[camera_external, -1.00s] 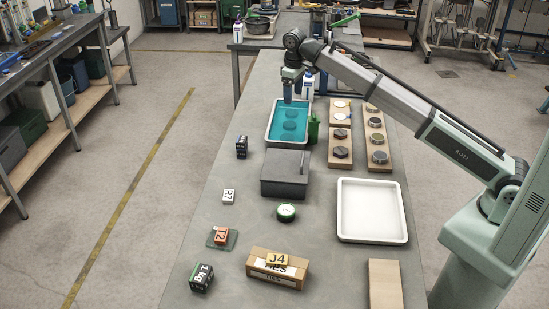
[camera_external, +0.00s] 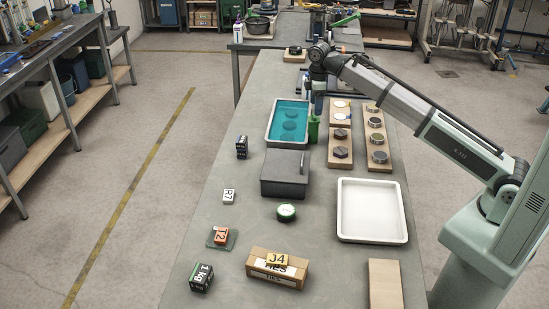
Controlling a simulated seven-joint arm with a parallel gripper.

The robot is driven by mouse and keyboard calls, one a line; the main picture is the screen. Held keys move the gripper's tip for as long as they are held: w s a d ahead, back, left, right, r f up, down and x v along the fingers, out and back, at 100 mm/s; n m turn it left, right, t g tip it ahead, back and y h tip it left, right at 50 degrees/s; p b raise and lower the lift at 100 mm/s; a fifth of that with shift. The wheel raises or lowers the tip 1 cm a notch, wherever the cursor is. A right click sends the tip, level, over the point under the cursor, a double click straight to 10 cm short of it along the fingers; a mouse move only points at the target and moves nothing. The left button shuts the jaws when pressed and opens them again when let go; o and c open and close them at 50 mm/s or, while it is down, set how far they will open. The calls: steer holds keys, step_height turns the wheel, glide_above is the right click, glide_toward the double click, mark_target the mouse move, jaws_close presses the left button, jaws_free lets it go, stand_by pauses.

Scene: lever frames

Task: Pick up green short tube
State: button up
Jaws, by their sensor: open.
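A green tube (camera_external: 313,130) stands upright on the grey table, just right of the blue-filled white tray. My gripper (camera_external: 318,110) points down directly over it in the picture, with its fingertips close to the tube's top. The gripper is small and dark here, and I cannot tell whether the fingers are around the tube or only above it. The tube's upper end is partly hidden by the gripper.
The blue-filled tray (camera_external: 270,138) is close on the left, wooden boards with round discs (camera_external: 341,163) on the right. A grey lidded box (camera_external: 285,188) stands in front.

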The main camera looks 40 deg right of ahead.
mark_target(314, 118)
steer(key=shift+w+a+f, duration=0.1)
steer(key=shift+f, duration=1.75)
steer(key=shift+w+a+f, duration=0.1)
steer(key=shift+f, duration=1.7)
jaws_close()
